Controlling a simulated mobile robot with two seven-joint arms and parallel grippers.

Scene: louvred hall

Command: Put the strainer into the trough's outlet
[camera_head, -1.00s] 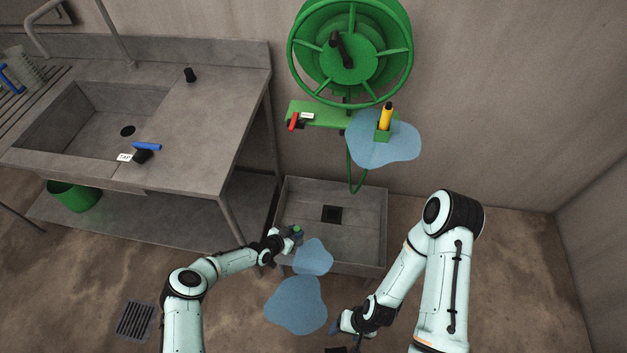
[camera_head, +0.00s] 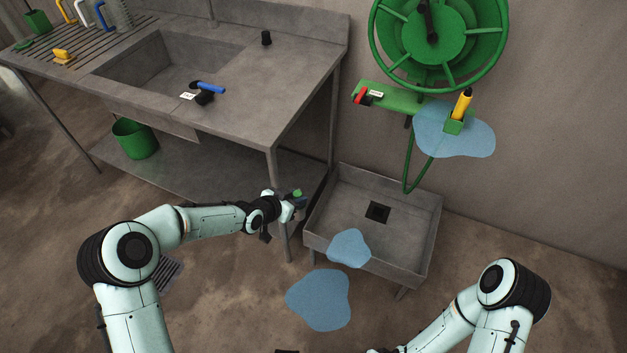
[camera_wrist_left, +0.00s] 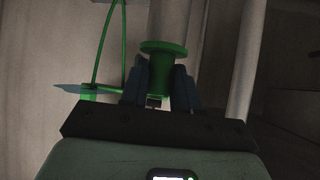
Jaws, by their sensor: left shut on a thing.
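The grey trough (camera_head: 345,205) stands on legs against the wall in the head view. Its outlet (camera_head: 378,212) is a dark square in the floor of the basin. My left gripper (camera_head: 297,201) is shut on a small green piece, which I take to be the strainer (camera_head: 298,193), just left of the trough's left wall. In the left wrist view the strainer (camera_wrist_left: 163,70) is a green flanged cylinder between the two dark fingers (camera_wrist_left: 160,95). Its lower part is partly hidden. My right forearm runs out of the bottom of the head view, and its gripper is out of sight.
A steel sink table (camera_head: 300,95) stands left of the trough, its front leg (camera_head: 280,205) close behind my left gripper. A green hose (camera_head: 408,160) hangs at the trough's back. Blue patches (camera_head: 349,248) overlap the trough's front and the floor (camera_head: 320,300).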

